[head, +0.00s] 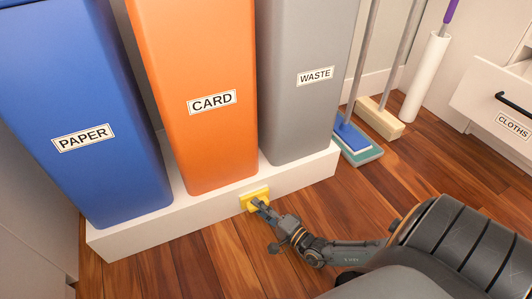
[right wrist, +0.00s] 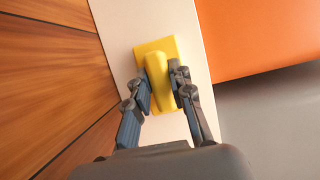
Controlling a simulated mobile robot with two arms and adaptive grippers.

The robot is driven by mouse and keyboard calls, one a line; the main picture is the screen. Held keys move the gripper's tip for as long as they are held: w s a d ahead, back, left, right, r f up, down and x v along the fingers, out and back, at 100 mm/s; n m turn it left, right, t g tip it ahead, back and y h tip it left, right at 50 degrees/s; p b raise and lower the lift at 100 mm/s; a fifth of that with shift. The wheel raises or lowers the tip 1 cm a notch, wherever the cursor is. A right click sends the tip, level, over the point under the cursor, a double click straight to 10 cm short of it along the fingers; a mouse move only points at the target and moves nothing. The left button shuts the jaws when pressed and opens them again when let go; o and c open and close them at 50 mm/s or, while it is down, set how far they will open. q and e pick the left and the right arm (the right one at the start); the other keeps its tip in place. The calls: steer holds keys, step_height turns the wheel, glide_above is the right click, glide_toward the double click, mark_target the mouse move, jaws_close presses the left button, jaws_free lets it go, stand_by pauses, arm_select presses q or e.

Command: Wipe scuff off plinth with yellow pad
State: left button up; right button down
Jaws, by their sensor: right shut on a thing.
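The yellow pad (head: 254,198) lies against the front face of the white plinth (head: 215,218), below the gap between the orange and grey bins. My right gripper (head: 262,208) is shut on the pad's raised grip. In the right wrist view the pad (right wrist: 156,62) shows flat against the white plinth face (right wrist: 122,42), with one finger of my right gripper (right wrist: 160,92) on each side of its grip. No scuff shows on the visible plinth face; the part behind the pad is hidden. My left gripper is not in view.
A blue PAPER bin (head: 75,100), an orange CARD bin (head: 200,80) and a grey WASTE bin (head: 305,75) stand on the plinth. A blue-and-teal mop (head: 358,150), a wooden broom (head: 380,118) and a white roll (head: 425,80) stand at right. The CLOTHS drawer (head: 495,100) is at far right. Wooden floor (head: 420,170) is clear in front.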

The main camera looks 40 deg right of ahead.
mark_target(250, 212)
steer(key=shift+w+a+r+p, duration=0.1)
steer(key=shift+w+a+p, duration=0.15)
steer(key=shift+a, duration=0.6)
steer(key=shift+w+a+r+p, duration=0.1)
steer(key=shift+w+a, duration=0.15)
steer(key=shift+a, duration=0.55)
steer(key=shift+s, duration=0.1)
steer(key=s, duration=0.2)
steer(key=s+a+p, duration=0.1)
steer(key=s, duration=0.1)
steer(key=shift+s+a+f+p, duration=0.15)
steer(key=shift+s+p, duration=0.3)
steer(key=shift+s, duration=0.45)
steer(key=shift+s+a, duration=0.1)
steer(key=shift+s, duration=0.05)
steer(key=shift+s+a+p, duration=0.15)
steer(key=shift+s+p, duration=0.05)
steer(key=shift+s, duration=0.5)
steer(key=shift+s+a+p, duration=0.15)
steer(key=shift+s+p, duration=0.05)
steer(key=shift+s, duration=0.45)
